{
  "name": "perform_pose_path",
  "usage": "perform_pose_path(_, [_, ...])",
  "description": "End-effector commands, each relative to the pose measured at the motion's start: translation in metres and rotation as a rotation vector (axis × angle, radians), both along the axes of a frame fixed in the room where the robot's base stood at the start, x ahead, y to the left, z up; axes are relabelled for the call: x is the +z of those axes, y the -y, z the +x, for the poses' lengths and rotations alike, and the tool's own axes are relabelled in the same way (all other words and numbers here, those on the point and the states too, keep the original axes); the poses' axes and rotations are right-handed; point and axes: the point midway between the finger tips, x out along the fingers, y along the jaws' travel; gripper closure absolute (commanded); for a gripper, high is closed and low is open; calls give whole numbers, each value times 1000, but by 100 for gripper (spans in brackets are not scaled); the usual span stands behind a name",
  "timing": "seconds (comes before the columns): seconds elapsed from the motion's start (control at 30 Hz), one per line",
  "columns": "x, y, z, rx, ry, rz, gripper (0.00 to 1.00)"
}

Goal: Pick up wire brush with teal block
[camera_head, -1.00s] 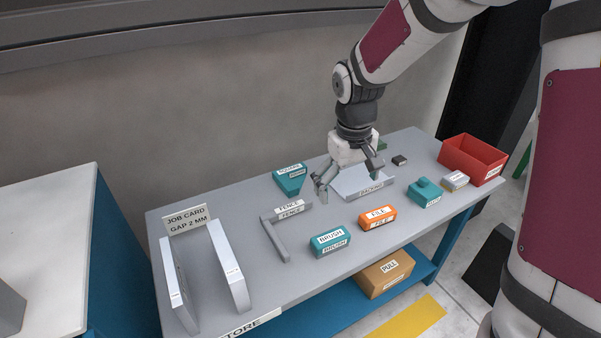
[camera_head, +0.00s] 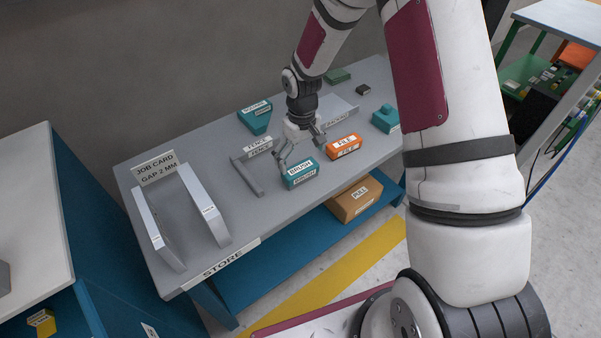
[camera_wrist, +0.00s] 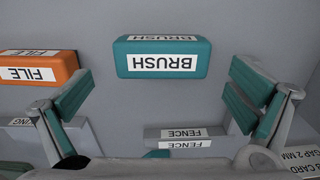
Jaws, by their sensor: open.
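The teal block labelled BRUSH (camera_head: 300,173) lies on the grey bench near its front edge. In the wrist view the teal BRUSH block (camera_wrist: 163,57) lies ahead of the fingers, at top centre, with clear bench around it. The wire brush itself does not show apart from this labelled block. My gripper (camera_head: 300,154) is open and empty, just behind and above the block. In the wrist view my gripper (camera_wrist: 160,95) has its teal-padded fingers spread wide, one either side of the block's line, not touching it.
An orange FILE block (camera_head: 344,147) stands close to the right. A grey L-shaped FENCE piece (camera_head: 250,175) lies to the left. A teal SQUARE block (camera_head: 255,117) is behind. Two upright pale panels (camera_head: 204,205) stand at the left by a job card (camera_head: 155,168).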

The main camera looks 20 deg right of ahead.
Motion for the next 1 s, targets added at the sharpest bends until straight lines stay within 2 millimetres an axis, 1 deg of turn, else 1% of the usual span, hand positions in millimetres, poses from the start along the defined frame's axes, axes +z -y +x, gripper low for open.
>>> perform_pose_path(0.17, [-10, -1, 0, 1, -2, -1, 0])
perform_pose_path(0.4, [-42, -3, 1, 2, -2, -1, 0])
perform_pose_path(0.5, [-51, -3, 1, 1, -1, 0, 0])
perform_pose_path(0.6, [-55, -3, 2, 0, 0, -1, 0])
perform_pose_path(0.8, [-55, -3, 2, 0, 1, -1, 0])
perform_pose_path(0.97, [-55, -3, 2, 0, 1, -1, 36])
perform_pose_path(1.0, [-55, -3, 2, 0, 1, -1, 39])
